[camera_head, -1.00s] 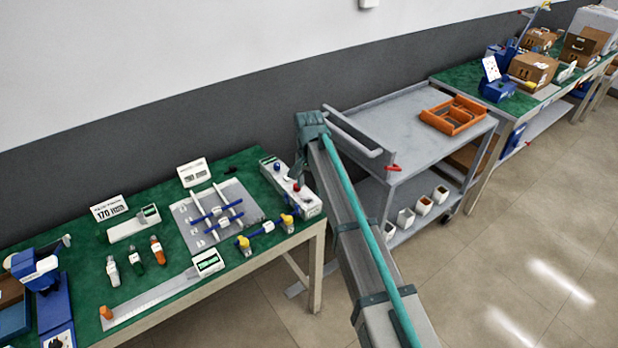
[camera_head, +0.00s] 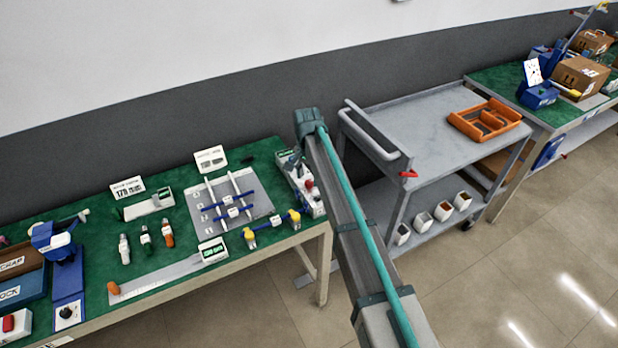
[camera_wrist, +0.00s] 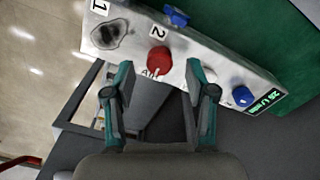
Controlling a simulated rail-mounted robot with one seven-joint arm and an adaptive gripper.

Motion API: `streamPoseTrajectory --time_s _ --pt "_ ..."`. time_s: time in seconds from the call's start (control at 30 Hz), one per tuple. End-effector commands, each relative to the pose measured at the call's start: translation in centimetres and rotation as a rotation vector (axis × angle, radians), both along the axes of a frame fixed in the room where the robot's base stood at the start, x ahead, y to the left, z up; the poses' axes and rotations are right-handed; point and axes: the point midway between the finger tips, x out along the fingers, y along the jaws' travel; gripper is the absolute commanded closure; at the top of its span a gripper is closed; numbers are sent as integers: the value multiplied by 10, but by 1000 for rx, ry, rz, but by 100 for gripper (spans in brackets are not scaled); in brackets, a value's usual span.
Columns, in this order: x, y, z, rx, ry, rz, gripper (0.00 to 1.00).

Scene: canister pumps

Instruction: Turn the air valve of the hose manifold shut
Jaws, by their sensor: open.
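The hose manifold is a long white box (camera_head: 312,204) at the right end of the green bench; its top also shows in the wrist view (camera_wrist: 216,62). Its round red knob (camera_wrist: 159,60), with partly covered lettering that seems to read AIR, sits near the label 2. The red knob shows small in the head view (camera_head: 309,184). My gripper (camera_wrist: 158,72) is open, with its teal fingertips left and right of the red knob. I cannot tell whether they touch it. In the head view my arm partly hides the gripper area.
Blue knobs (camera_wrist: 176,17) (camera_wrist: 242,96), a dark round port (camera_wrist: 108,35) and a green display (camera_wrist: 266,103) are on the manifold. A grey cart (camera_head: 430,120) stands right of my arm. A clamp board (camera_head: 230,205) lies left of the manifold.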

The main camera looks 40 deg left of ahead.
Motion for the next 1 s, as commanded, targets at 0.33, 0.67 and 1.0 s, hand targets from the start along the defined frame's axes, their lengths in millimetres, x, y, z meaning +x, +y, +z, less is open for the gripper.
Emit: streamPoseTrajectory --time_s 0.33,0.67,1.0 --pt "0 0 -21 1 -1 0 44" --pt "0 0 -21 1 0 0 66" --pt "0 -1 -21 0 0 2 100"
